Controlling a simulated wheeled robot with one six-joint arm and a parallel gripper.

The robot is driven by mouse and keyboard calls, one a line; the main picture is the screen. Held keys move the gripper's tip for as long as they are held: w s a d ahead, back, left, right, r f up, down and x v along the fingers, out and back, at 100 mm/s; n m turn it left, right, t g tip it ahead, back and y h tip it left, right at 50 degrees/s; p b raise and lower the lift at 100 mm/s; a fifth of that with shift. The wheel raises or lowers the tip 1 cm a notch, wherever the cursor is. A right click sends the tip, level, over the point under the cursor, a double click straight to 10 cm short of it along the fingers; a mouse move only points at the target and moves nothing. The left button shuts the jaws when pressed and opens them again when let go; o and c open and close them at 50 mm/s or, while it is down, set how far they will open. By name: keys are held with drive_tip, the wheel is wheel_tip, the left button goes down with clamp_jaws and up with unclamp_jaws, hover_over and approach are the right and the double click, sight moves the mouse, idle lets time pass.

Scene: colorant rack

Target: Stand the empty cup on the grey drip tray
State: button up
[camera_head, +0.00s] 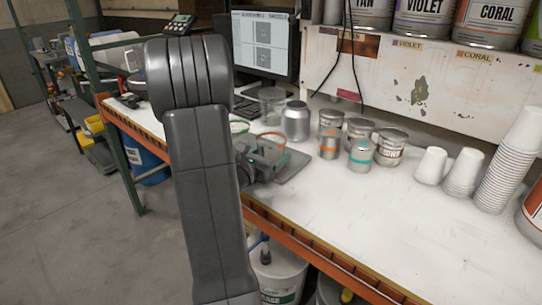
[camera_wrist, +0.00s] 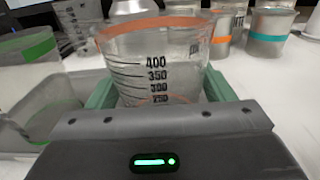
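A clear graduated cup with an orange rim (camera_wrist: 150,70) stands upright between the green fingers of my gripper (camera_wrist: 160,95) in the wrist view. The fingers meet both its sides, and its lower part is hidden behind the gripper body. I see no contents in it. In the head view the cup (camera_head: 271,138) is partly hidden behind my gripper (camera_head: 262,158). I cannot tell how high the cup is above the bench.
A silver can (camera_head: 295,121) and several tins (camera_head: 361,157) stand behind and right. White paper cups (camera_head: 463,172) are farther right. The front bench is clear.

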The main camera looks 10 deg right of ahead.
drive_tip(key=o, duration=0.4)
drive_tip(key=shift+c, duration=0.2)
drive_tip(key=shift+r+p, duration=0.2)
drive_tip(key=shift+p, duration=0.2)
drive_tip(key=shift+s+a+f, duration=0.1)
drive_tip(key=shift+s+a, duration=0.1)
drive_tip(key=shift+a, duration=0.1)
drive_tip(key=b+v, duration=0.2)
drive_tip(key=v, duration=0.9)
drive_tip(key=shift+s, duration=0.25)
